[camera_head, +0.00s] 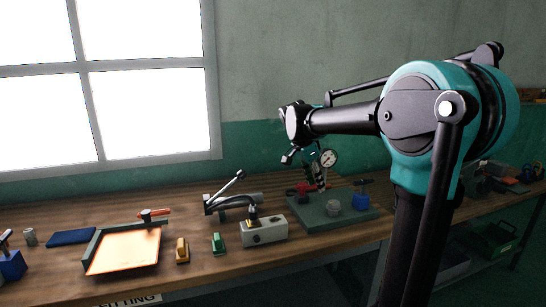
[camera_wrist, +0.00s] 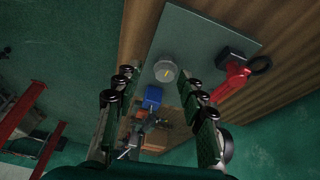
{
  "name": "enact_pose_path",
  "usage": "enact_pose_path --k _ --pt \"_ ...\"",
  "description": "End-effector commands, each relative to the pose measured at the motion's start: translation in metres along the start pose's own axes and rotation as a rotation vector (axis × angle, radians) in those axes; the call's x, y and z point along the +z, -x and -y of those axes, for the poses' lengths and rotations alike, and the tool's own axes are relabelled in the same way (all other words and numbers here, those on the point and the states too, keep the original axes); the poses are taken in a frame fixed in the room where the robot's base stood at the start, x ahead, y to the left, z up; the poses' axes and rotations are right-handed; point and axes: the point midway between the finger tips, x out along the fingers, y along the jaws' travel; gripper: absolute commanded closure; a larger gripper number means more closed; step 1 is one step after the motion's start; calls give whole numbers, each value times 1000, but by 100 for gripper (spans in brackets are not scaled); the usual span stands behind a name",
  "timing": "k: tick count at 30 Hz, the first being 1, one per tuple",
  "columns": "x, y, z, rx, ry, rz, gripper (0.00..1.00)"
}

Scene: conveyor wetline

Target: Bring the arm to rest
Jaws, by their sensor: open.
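My arm reaches in from the right of the head view, its teal joint large in front and its dark link stretched left over the bench. My gripper shows in the wrist view (camera_wrist: 158,84), its two dark green fingers apart with nothing held between them. It points down towards a green plate (camera_wrist: 210,35) on the wooden bench. In the head view my wrist hangs above the plate (camera_head: 312,222), near a round dial gauge (camera_head: 329,158); the fingers are hard to make out there.
On the plate are a grey round part (camera_head: 333,207), a blue part (camera_head: 361,201) and a red tool (camera_wrist: 232,78). The bench (camera_head: 205,285) also holds a toggle clamp (camera_head: 228,202), a grey block (camera_head: 264,231) and an orange tray (camera_head: 88,256).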

Motion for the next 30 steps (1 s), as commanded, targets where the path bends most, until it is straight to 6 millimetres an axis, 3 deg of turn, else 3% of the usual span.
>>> enact_pose_path --k 11,21,25,30 --pt "25 -65 -64 -98 304 61 60" --pt "96 -165 -185 -322 820 42 60" --pt "120 -187 -217 -382 958 5 60" --pt "133 -198 -234 -416 1040 -24 60"
